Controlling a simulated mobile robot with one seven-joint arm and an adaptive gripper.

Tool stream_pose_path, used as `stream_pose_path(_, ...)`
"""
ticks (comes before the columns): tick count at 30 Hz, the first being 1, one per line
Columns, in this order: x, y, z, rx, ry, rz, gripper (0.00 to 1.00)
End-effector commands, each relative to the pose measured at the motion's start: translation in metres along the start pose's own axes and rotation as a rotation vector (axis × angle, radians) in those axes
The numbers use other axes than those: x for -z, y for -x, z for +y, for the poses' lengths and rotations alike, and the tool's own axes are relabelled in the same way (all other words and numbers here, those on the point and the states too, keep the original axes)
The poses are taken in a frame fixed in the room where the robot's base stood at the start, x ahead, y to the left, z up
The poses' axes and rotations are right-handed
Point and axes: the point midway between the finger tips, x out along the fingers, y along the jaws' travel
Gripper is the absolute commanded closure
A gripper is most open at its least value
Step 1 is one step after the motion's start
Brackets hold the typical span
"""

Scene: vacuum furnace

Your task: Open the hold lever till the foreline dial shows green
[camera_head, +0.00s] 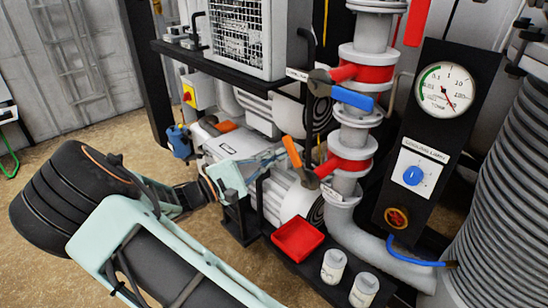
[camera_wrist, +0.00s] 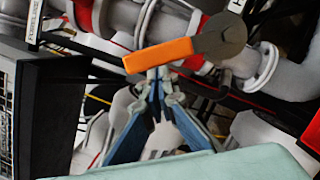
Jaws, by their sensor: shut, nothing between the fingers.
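Two valve levers sit on the foreline pipe: an orange-handled one (camera_head: 291,152) low and a blue-handled one (camera_head: 353,98) above it. The orange handle (camera_wrist: 158,56) lies across the wrist view near a label starting with H; I cannot read the rest, so which lever is the hold lever is not certain. The foreline dial (camera_head: 444,91) has a green arc at upper left; its needle points to lower right, outside the green. My gripper (camera_head: 274,156) is shut and empty. Its fingertips (camera_wrist: 159,78) appear just below the orange handle; contact cannot be told.
A black panel right of the pipes carries a blue knob (camera_head: 413,175) and a red knob (camera_head: 397,218). A red tray (camera_head: 298,239) and two white jars (camera_head: 333,266) stand below. Pumps and pipes crowd around my gripper; open floor lies at left.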

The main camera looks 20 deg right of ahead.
Motion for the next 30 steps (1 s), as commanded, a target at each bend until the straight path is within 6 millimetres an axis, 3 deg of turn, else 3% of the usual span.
stream_pose_path(18, -0.047, -0.012, 0.007, 0.127, -0.501, -0.001, 1.00)
stream_pose_path(30, -0.056, -0.014, 0.005, 0.128, -0.512, 0.000, 1.00)
